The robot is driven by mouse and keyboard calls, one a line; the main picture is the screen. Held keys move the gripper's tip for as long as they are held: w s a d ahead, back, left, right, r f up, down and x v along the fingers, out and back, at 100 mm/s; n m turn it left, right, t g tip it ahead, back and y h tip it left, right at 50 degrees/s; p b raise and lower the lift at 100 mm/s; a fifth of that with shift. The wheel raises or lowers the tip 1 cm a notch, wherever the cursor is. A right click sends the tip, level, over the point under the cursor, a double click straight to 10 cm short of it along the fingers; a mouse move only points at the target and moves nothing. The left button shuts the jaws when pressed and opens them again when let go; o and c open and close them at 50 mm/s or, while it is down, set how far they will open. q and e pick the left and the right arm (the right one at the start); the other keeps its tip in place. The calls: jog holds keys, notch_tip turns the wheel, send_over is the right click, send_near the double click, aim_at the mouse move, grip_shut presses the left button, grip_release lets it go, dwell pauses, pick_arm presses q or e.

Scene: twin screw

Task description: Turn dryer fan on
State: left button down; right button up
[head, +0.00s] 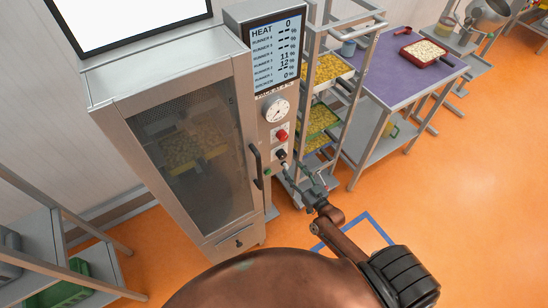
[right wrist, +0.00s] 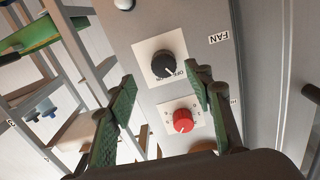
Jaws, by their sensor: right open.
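The dryer (head: 190,150) is a tall steel cabinet with a dark glass door and a control panel on its right side. Its black fan knob (head: 281,154) sits below a red knob (head: 281,135). In the right wrist view the black knob (right wrist: 169,65) is on a white plate marked off and on, near a FAN label (right wrist: 219,38). The red knob (right wrist: 183,121) is below it there. Contact cannot be told. My left gripper is out of view.
A door handle (head: 256,165) sticks out left of the knobs. A rack with yellow-filled trays (head: 327,68) stands close to the panel's right. A purple-topped table (head: 395,75) stands beyond it. The orange floor (head: 470,200) is clear at right.

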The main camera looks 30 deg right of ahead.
aim_at(283, 157)
jog(key=w, duration=0.5)
jog(key=w+a, duration=0.1)
jog(key=w, duration=0.2)
jog(key=shift+r, duration=0.35)
jog(key=shift+c, duration=0.4)
